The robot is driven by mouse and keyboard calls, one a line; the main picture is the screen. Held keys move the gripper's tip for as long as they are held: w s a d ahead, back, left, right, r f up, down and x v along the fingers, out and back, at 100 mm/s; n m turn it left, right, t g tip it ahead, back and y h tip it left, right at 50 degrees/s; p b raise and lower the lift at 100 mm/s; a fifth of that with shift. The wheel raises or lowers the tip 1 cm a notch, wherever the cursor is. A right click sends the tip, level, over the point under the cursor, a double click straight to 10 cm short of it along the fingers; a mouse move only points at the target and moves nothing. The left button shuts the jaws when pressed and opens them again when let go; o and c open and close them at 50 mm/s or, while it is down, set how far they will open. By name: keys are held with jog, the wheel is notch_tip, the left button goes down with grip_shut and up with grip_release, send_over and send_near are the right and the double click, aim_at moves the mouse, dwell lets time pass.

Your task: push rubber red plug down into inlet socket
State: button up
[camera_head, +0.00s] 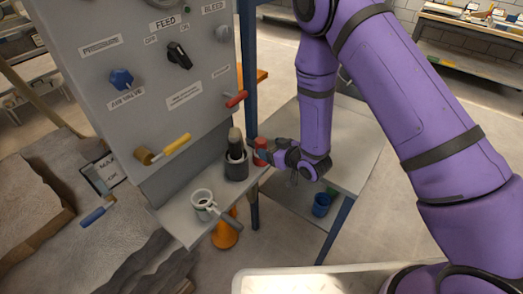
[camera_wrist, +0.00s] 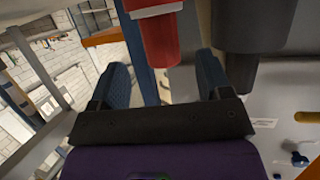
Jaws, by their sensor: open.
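The red plug (camera_head: 261,144) stands at the right end of the grey shelf below the panel, beside a dark cylinder. In the wrist view the red plug (camera_wrist: 157,35) shows at the top, just ahead of and between my two blue fingers. My gripper (camera_head: 267,156) is open, with its fingers close around the plug's side; it also shows in the wrist view (camera_wrist: 163,65). I cannot tell whether they touch it. The inlet socket cannot be made out clearly; the plug's lower end is partly hidden by my gripper.
A dark grey holder (camera_head: 236,168) with an upright dark rod stands left of the plug, close to my fingers. A pale cup (camera_head: 202,199) sits at the shelf's front. The panel (camera_head: 130,75) has knobs and red and yellow handles. A blue post (camera_head: 249,90) rises behind.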

aim_at(265, 147)
jog(key=shift+x, duration=2.75)
jog(key=c, duration=1.2)
jog(key=shift+o, duration=0.2)
